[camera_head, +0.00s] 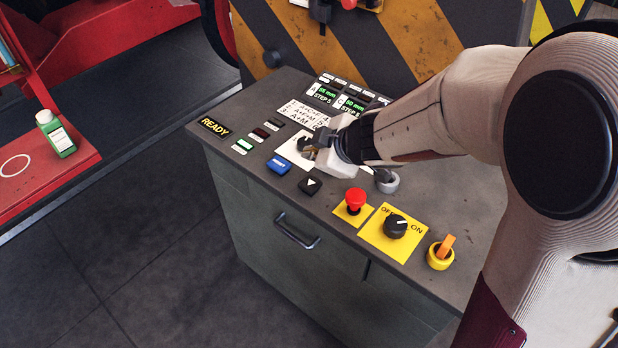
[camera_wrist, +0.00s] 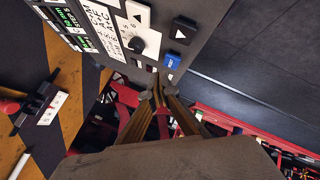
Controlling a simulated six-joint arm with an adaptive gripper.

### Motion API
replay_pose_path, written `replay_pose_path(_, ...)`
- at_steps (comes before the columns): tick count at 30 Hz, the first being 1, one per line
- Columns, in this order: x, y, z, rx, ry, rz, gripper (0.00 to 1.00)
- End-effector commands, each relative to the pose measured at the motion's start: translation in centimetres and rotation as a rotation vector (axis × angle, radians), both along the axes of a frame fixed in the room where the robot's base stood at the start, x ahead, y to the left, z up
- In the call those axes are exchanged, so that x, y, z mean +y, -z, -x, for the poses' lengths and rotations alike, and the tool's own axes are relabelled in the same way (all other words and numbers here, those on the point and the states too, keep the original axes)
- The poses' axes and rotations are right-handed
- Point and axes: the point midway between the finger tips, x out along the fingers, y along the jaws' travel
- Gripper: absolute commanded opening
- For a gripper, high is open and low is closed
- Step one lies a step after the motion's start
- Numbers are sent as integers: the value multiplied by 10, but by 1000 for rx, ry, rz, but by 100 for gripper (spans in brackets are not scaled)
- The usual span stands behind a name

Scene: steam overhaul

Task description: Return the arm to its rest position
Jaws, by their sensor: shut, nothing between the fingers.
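My gripper (camera_head: 310,152) is above the left part of the grey console top (camera_head: 440,205), over the white dial plate (camera_head: 292,150) in the head view. In the wrist view its two fingers (camera_wrist: 157,92) meet at the tips, shut and empty. That view shows a black knob (camera_wrist: 137,44) on the white plate beyond the fingertips, apart from them. My gripper partly hides the plate in the head view. The arm reaches in from the right.
Near the gripper are a blue button (camera_head: 279,163), a black arrow button (camera_head: 310,186), a red emergency button (camera_head: 355,199), an OFF/ON switch (camera_head: 395,226) and an orange key switch (camera_head: 441,252). A striped panel (camera_head: 340,50) stands behind. A green bottle (camera_head: 55,134) sits on a red shelf (camera_head: 80,155).

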Motion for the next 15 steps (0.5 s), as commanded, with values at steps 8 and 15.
replay_pose_path(8, 0, 0, 0, -1, -1, 1, 0)
replay_pose_path(15, -17, 4, -4, -6, 38, 57, 0)
